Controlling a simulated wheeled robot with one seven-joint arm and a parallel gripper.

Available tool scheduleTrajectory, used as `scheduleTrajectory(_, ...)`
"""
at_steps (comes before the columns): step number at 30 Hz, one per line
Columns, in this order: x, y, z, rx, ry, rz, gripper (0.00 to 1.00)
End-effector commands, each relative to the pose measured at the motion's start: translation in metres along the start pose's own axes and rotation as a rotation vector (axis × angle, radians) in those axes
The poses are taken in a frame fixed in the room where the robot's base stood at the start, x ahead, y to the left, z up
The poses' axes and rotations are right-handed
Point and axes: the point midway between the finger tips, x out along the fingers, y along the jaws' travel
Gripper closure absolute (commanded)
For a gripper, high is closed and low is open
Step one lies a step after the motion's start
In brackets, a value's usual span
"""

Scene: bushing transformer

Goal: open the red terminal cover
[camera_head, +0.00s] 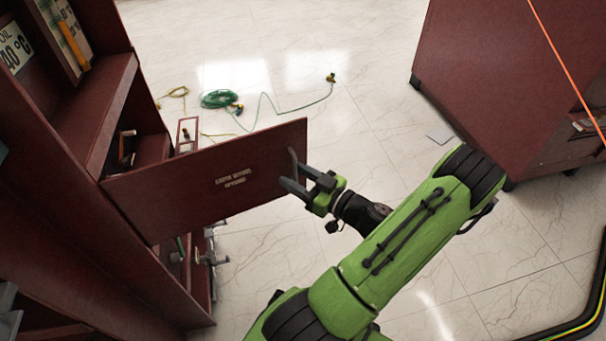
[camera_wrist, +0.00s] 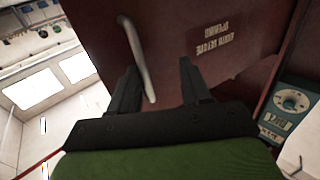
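The red terminal cover (camera_head: 200,185) is a dark red hinged panel with printed lettering. In the head view it stands swung out from the cabinet on the left. Its pale curved handle (camera_head: 292,166) is near its free right edge; the handle also shows in the wrist view (camera_wrist: 137,55). My gripper (camera_head: 287,182) is at the handle end of the cover. In the wrist view its two dark fingers (camera_wrist: 158,82) are apart, and the handle's lower end lies between them, nearer the left finger. Contact cannot be told.
The red cabinet (camera_head: 105,120) with open shelves fills the left side. Another red cabinet (camera_head: 510,85) stands at the upper right. A coiled green cable (camera_head: 220,99) lies on the pale floor behind the cover. Open floor lies between the cabinets.

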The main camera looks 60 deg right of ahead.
Motion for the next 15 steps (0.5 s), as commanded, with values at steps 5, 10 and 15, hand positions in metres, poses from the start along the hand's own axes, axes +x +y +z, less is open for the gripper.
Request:
scheduleTrajectory(5,0.0015,-0.0036,-0.0005,0.002,0.002,-0.014,0.64)
scheduleTrajectory(10,0.0009,-0.0025,-0.0005,0.001,0.001,-0.010,0.64)
scheduleTrajectory(15,0.0003,-0.0014,-0.0005,0.000,0.001,-0.007,0.64)
